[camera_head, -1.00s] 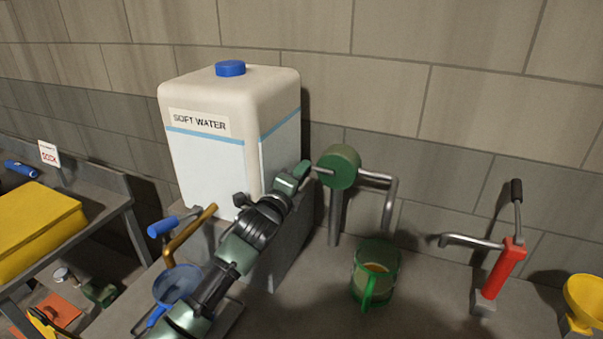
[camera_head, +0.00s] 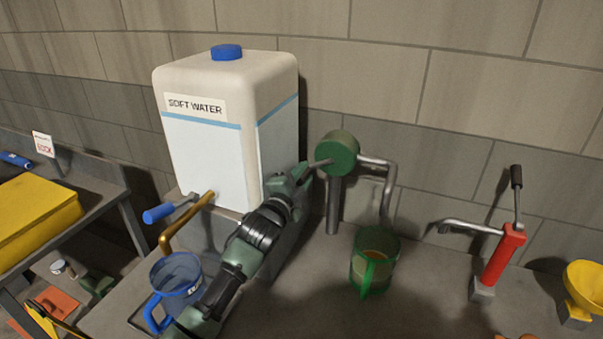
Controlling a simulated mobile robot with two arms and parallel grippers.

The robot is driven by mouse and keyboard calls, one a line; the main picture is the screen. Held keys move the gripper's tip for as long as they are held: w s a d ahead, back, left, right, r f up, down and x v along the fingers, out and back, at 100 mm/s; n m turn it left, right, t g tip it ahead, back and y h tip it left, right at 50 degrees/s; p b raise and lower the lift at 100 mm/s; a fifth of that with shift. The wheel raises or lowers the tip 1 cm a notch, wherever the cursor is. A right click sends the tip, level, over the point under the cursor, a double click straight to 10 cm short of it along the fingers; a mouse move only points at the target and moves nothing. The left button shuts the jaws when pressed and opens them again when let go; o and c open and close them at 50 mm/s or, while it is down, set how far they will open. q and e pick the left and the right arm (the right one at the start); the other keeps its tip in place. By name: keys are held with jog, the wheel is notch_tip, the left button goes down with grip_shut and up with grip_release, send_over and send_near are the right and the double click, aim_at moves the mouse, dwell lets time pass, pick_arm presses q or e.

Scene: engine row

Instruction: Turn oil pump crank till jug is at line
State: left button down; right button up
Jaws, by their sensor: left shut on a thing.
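The green oil pump (camera_head: 338,152) stands on a post near the wall, with a grey spout bending down on its right. Under the spout stands a green see-through jug (camera_head: 368,275) with brownish oil in it. Its fill line cannot be made out. My left gripper (camera_head: 306,174) is shut on the crank at the left of the pump and mostly hides the handle. My right gripper is not in view.
A large white "SOFT WATER" tank (camera_head: 226,130) with a brass tap stands left of the pump. A blue jug (camera_head: 176,285) is below that tap, close beside my left arm. A red hand pump (camera_head: 503,255) and a yellow funnel (camera_head: 584,285) stand at the right.

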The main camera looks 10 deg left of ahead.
pick_arm(q)
jog(key=shift+f, duration=0.15)
dwell(0.4)
jog(key=c, duration=1.2)
grip_release()
jog(key=shift+s, duration=0.1)
jog(key=s+a+b, duration=0.1)
jog(key=s, duration=0.6)
jog(key=shift+s+a+b, duration=0.25)
jog(key=shift+s+b, duration=0.05)
jog(key=shift+b, duration=0.1)
